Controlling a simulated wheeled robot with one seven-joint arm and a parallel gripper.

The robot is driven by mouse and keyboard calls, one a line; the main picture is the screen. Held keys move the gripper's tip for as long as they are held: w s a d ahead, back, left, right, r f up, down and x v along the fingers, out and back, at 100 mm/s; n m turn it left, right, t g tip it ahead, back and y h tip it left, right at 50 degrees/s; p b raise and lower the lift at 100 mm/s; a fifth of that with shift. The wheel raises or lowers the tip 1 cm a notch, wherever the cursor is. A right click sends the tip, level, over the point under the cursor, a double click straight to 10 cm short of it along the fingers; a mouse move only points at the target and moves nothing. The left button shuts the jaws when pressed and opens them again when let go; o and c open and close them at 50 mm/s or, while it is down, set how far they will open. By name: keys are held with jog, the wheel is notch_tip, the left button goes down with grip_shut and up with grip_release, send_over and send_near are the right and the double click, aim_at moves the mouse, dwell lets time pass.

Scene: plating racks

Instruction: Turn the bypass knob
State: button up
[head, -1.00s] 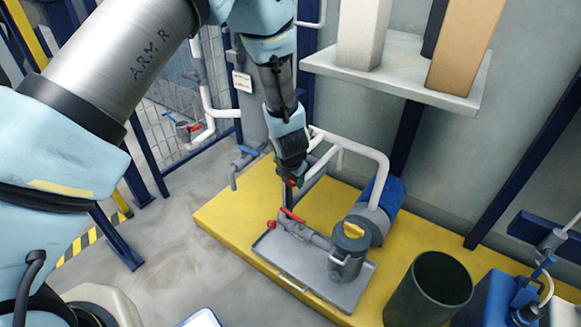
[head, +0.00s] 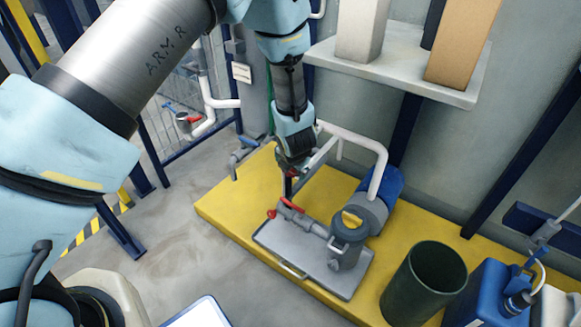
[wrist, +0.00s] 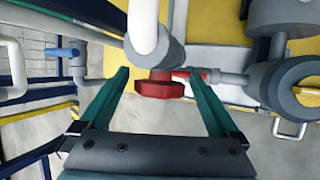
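A red faceted knob (wrist: 158,86) sits on a grey fitting at the end of a white pipe in the wrist view. I take it as the bypass knob; no label on it is readable. My gripper (wrist: 157,73) is open, with one teal finger on each side of the knob and a visible gap on both sides. In the head view my gripper (head: 288,186) points down above the yellow platform, and only a small part of the knob (head: 292,173) shows beside the fingers. The fingers mostly hide it there.
A red lever (head: 291,205) and a red end cap (head: 271,213) lie just below on the grey pump assembly (head: 349,236). White pipes (head: 358,142) rise behind. A shelf (head: 400,73) overhangs right. A dark green bin (head: 425,285) and blue canister (head: 490,293) stand front right.

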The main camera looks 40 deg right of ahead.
jog(key=p+v, duration=0.2)
jog(key=v, duration=0.8)
jog(key=shift+s+r, duration=0.2)
jog(key=shift+r, duration=0.15)
jog(key=shift+w, duration=0.1)
